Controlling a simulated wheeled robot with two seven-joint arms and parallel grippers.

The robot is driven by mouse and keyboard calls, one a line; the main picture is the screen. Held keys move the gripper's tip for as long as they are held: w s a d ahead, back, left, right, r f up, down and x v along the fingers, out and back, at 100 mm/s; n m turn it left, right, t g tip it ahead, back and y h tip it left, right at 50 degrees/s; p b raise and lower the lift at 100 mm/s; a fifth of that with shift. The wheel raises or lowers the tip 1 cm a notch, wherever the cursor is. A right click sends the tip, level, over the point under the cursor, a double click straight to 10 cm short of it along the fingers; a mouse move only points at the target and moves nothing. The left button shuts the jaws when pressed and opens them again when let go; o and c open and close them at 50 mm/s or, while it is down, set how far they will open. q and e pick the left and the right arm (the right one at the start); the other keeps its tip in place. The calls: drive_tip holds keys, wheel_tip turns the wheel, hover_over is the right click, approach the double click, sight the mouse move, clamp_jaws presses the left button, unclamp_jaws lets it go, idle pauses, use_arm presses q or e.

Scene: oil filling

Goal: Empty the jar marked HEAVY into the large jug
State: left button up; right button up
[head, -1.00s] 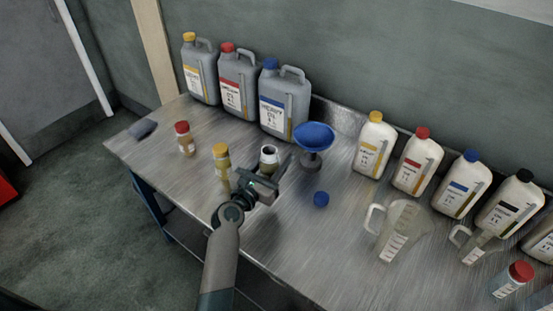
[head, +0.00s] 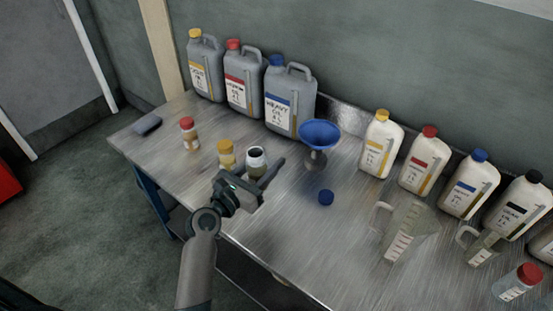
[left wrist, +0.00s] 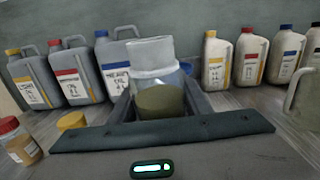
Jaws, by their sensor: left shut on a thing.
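An uncapped jar (head: 257,156) with a white label band and dark oil stands upright between the fingers of my left gripper (head: 258,176). The gripper is shut on it. In the left wrist view the jar (left wrist: 158,100) shows olive-brown oil in its lower part; I cannot read its mark. Whether its base touches the table is hidden. The large clear jug (head: 405,232) stands to the right on the table, its handle to the left; its edge shows in the left wrist view (left wrist: 303,98). My right gripper is not in view.
A blue cap (head: 326,197) lies between jar and jug. A blue funnel (head: 319,135) stands behind. Yellow-capped (head: 227,147) and red-capped (head: 189,133) jars are left. A smaller jug (head: 481,248) is right of the large one. Canisters (head: 290,101) and bottles (head: 425,163) line the back.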

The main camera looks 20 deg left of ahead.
use_arm(q)
drive_tip(key=s+r+m+g+h+b, duration=0.1)
drive_tip(key=s+r, duration=0.4)
drive_tip(key=s, duration=0.7)
drive_tip(key=shift+d+m+g+h+b, duration=0.2)
drive_tip(key=shift+m+g+h+b, duration=0.15)
drive_tip(key=shift+m+h, duration=0.55)
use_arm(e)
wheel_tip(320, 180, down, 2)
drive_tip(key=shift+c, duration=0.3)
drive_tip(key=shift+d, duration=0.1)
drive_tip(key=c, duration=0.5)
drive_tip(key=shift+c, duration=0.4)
